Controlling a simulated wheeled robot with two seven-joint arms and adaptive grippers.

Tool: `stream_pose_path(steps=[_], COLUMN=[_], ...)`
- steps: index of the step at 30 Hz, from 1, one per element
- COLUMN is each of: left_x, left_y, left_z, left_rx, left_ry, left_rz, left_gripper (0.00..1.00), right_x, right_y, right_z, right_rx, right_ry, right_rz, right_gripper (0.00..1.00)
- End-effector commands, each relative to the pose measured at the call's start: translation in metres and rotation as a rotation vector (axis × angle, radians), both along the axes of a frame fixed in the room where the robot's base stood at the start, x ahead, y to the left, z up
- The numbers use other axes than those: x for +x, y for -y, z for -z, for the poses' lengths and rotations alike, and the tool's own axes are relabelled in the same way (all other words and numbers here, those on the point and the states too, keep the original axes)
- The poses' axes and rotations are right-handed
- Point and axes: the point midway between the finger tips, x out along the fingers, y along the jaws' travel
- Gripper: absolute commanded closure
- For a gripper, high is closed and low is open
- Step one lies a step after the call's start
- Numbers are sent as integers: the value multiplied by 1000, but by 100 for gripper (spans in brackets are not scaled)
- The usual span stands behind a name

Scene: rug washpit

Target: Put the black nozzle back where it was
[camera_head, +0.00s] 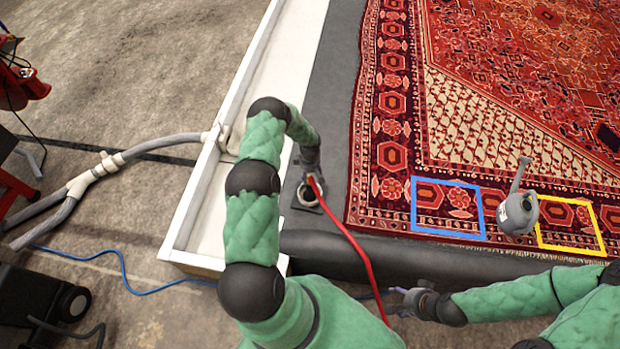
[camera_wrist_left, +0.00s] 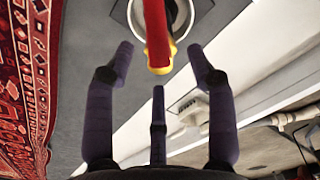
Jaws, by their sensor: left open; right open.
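I cannot clearly pick out a black nozzle in either view. A red hose (camera_head: 348,235) runs up from the lower middle to a round holder (camera_head: 308,196) on the dark grey ledge. In the left wrist view, a red piece with a yellow end (camera_wrist_left: 157,40) lies across the holder's pale ring (camera_wrist_left: 188,25). My left gripper (camera_head: 313,168) hangs over the holder. Its three dark fingers (camera_wrist_left: 160,75) are spread and empty, with the red piece just beyond the tips. My right gripper (camera_head: 400,302) is open and empty, low in the picture.
A patterned red rug (camera_head: 480,110) covers the right side. On it are a blue square outline (camera_head: 413,205), a yellow square outline (camera_head: 570,247) and, between them, a grey vessel (camera_head: 517,213). A white trough (camera_head: 210,195) lies left of the ledge, with a grey pipe (camera_head: 150,147) joining it.

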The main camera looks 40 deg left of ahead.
Motion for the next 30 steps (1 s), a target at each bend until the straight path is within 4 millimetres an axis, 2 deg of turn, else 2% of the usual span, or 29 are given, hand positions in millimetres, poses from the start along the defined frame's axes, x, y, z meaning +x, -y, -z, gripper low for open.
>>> stream_pose_path(steps=[1, 6, 15, 18, 20, 23, 27, 30], left_x=[0, 0, -1, -2, -4, -13, -40, -67], left_y=[0, 0, 0, 11, 28, 76, 161, 214], left_z=[-14, -39, -53, -52, -51, -50, -56, -65], left_rx=[1, 1, -1, -15, -38, -103, -206, -256], left_ry=[1, -1, -2, 0, 7, 32, 94, 143], left_rz=[0, 1, 1, 27, 77, 217, 482, 663], left_gripper=[44, 44, 44, 44, 44, 44, 44, 44], right_x=[0, 0, 0, 0, 0, 0, 0, 0], right_y=[0, 0, 0, 0, 0, 0, 0, 0], right_z=[-7, -14, -18, -18, -18, -18, -18, -18], right_rx=[0, 0, 0, 0, 0, 0, 0, 0], right_ry=[0, 0, 0, 0, 0, 0, 0, 0], right_rz=[0, 0, 0, 0, 0, 0, 0, 0], right_gripper=[43, 43, 43, 43, 43, 43, 43, 43])
